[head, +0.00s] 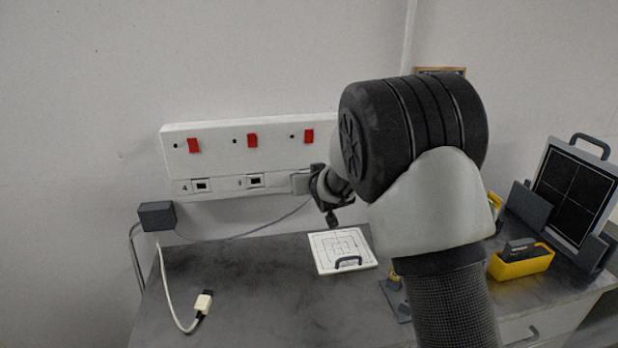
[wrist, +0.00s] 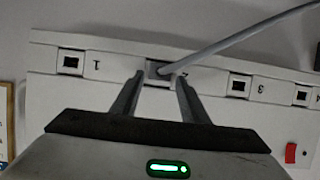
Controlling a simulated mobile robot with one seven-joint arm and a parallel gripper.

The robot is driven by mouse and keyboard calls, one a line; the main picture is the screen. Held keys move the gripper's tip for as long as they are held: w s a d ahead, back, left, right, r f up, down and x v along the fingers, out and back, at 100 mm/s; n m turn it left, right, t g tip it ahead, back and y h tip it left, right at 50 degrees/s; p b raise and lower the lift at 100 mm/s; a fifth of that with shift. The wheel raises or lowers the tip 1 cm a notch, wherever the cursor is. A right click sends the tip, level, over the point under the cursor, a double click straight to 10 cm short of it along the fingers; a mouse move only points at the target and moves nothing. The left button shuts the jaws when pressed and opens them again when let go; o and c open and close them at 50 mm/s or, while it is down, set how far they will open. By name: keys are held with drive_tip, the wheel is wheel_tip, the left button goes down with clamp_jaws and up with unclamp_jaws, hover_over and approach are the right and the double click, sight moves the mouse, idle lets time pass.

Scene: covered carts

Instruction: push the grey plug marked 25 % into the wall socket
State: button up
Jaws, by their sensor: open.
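A grey plug (wrist: 158,69) with a grey cable is at socket 2 of the white wall socket panel (wrist: 105,92). In the head view the panel (head: 250,150) is on the wall, with the grey plug (head: 301,183) at its right-hand part. I cannot tell how deep the plug sits, and its 25 % marking is not readable. My gripper (wrist: 160,77) is open, one finger on each side of the plug, with gaps showing. In the head view my gripper (head: 322,192) is close to the panel and partly hidden by my arm.
The grey cable runs to a dark box (head: 157,215) at the table's left edge. A white cable with a cream plug (head: 203,303) lies on the table (head: 260,290). A white board (head: 330,259), a yellow bin (head: 520,265) and a framed black panel (head: 575,190) stand farther right. Red switches (head: 252,140) line the panel.

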drive_tip(key=shift+w+d, duration=0.1)
drive_tip(key=shift+d, duration=0.25)
drive_tip(key=b+v, duration=0.1)
drive_tip(key=v, duration=1.6)
drive_tip(key=shift+s+a, duration=0.25)
drive_tip(key=shift+s, duration=0.05)
drive_tip(key=shift+r, duration=0.1)
drive_tip(key=s+d+r+m+g+h+p, duration=0.2)
drive_tip(key=s+d+r+g+p, duration=0.3)
drive_tip(key=s+d, duration=0.55)
drive_tip(key=s+d+r+g+h, duration=0.1)
drive_tip(key=s+d, duration=0.2)
drive_tip(key=s, duration=0.6)
drive_tip(key=s+d+r+m+g+p, duration=0.1)
drive_tip(key=s+d, duration=0.2)
drive_tip(key=s, duration=0.7)
drive_tip(key=shift+s+h, duration=0.2)
drive_tip(key=shift+h, duration=0.2)
